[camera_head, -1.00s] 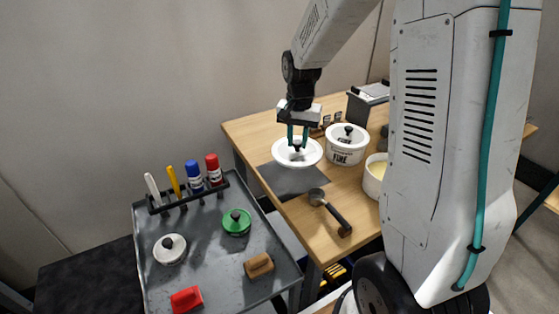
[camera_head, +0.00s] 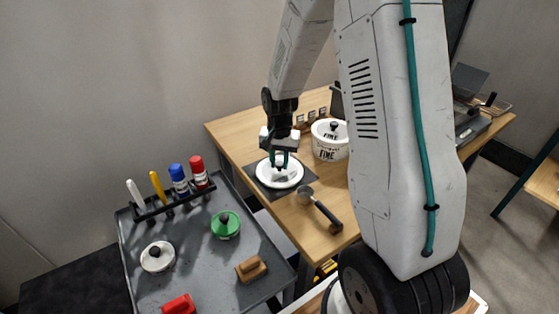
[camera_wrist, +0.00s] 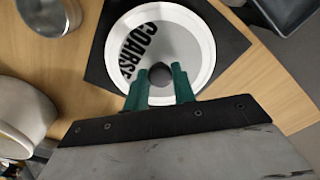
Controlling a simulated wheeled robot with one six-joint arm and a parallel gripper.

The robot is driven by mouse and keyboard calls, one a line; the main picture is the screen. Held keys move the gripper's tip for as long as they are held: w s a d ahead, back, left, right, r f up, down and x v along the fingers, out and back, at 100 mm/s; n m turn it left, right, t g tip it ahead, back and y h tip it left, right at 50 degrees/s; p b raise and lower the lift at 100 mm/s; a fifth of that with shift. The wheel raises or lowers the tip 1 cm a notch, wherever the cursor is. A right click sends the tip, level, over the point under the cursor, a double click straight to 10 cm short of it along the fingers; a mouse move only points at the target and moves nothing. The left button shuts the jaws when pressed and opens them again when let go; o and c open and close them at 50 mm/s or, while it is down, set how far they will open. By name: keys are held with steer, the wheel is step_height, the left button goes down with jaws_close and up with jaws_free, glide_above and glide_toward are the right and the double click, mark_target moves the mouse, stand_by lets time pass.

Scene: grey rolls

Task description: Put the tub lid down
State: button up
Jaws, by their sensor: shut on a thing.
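The white tub lid (camera_head: 290,179) has a dark knob and shows in the head view over the dark mat (camera_head: 309,179) on the wooden table. In the wrist view the lid (camera_wrist: 190,50) carries the word "COARSE" and lies over the dark mat (camera_wrist: 98,68). My gripper (camera_head: 279,163) is shut on the lid's knob from above; its teal fingers (camera_wrist: 160,84) stand on both sides of the knob. The lid looks level and very low over the mat; I cannot tell whether it touches.
A white tub marked "FINE" (camera_head: 329,148) with its own lid stands behind and right. A dark-handled scoop (camera_head: 322,212) lies near the table's front edge.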

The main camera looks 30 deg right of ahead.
mark_target(280, 164)
steer(key=shift+f, duration=0.1)
steer(key=o, duration=1)
step_height(280, 164, up, 12)
steer(key=s+a+r+n, duration=0.4)
steer(key=s+a+r, duration=0.2)
steer(key=s+r, duration=0.45)
steer(key=shift+s+a+r+n+t, duration=0.3)
steer(key=shift+s+a+n, duration=0.55)
steer(key=shift+s, duration=2)
steer(key=shift+s+a+r+n+t, duration=0.1)
steer(key=shift+s+a+r+n, duration=0.55)
steer(key=shift+s, duration=2.25)
steer(key=shift+s+a+r+n+t, duration=0.25)
steer(key=shift+s+a+n, duration=0.75)
steer(key=shift+s, duration=1.85)
